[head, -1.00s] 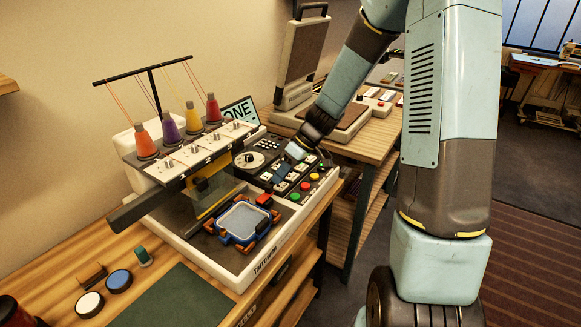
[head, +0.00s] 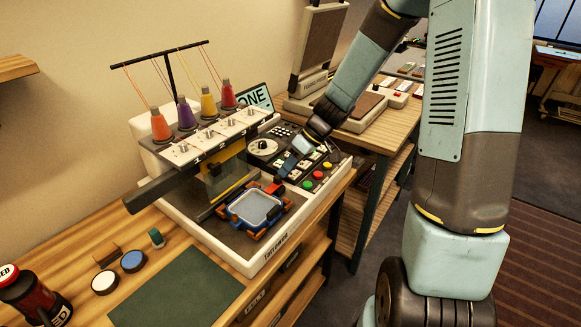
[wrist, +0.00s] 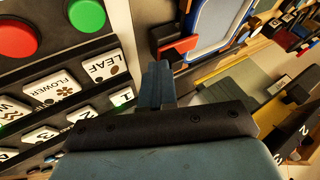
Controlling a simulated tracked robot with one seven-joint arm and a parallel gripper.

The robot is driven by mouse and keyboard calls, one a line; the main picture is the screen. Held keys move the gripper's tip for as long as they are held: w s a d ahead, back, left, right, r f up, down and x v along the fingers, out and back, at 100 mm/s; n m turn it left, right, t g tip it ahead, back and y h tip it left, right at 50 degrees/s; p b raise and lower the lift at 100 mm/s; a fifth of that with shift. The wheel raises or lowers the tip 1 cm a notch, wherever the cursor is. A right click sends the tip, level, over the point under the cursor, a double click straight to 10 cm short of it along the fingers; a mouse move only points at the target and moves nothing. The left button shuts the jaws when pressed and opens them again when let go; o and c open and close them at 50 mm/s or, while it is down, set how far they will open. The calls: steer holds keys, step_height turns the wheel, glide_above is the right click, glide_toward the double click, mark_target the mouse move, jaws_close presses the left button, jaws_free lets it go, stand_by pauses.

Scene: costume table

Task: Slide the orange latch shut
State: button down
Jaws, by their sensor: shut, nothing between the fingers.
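A blue-framed hoop (head: 232,217) with a grey centre lies on the machine's dark bed, with small orange pieces (head: 287,205) around its corners. A red-orange block (head: 276,187), which looks like the latch, sits at the hoop's back right corner. In the wrist view this block (wrist: 178,48) is just beyond the fingers, beside the hoop's blue rim (wrist: 222,48). My gripper (head: 284,170) is shut and empty, pointing down between the block and the button panel. Its closed fingers (wrist: 155,85) look close to the block; I cannot tell whether they touch.
The panel with white labelled keys (wrist: 105,68) and red and green buttons (head: 327,168) lies right beside my gripper. The needle head (head: 215,135) with several thread cones overhangs the hoop's left. A green mat (head: 178,290) covers the table in front.

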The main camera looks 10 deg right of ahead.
steer(key=shift+w+d, duration=0.35)
steer(key=w+d, duration=0.2)
steer(key=d, duration=0.1)
steer(key=shift+w+r, duration=0.3)
steer(key=shift+w, duration=0.05)
steer(key=v, duration=0.9)
steer(key=shift+s+a, duration=0.15)
steer(key=shift+s, duration=0.1)
steer(key=shift+r, duration=0.1)
steer(key=s+d+r+m+t+h, duration=0.3)
steer(key=s+r+m, duration=0.2)
steer(key=s+r, duration=0.3)
steer(key=s+d+r+m+t+h, duration=0.3)
steer(key=s+r, duration=0.5)
steer(key=s, duration=0.8)
steer(key=m+h, duration=0.1)
steer(key=m, duration=0.1)
steer(key=shift+r+m+t, duration=0.25)
steer(key=shift+m+t, duration=0.05)
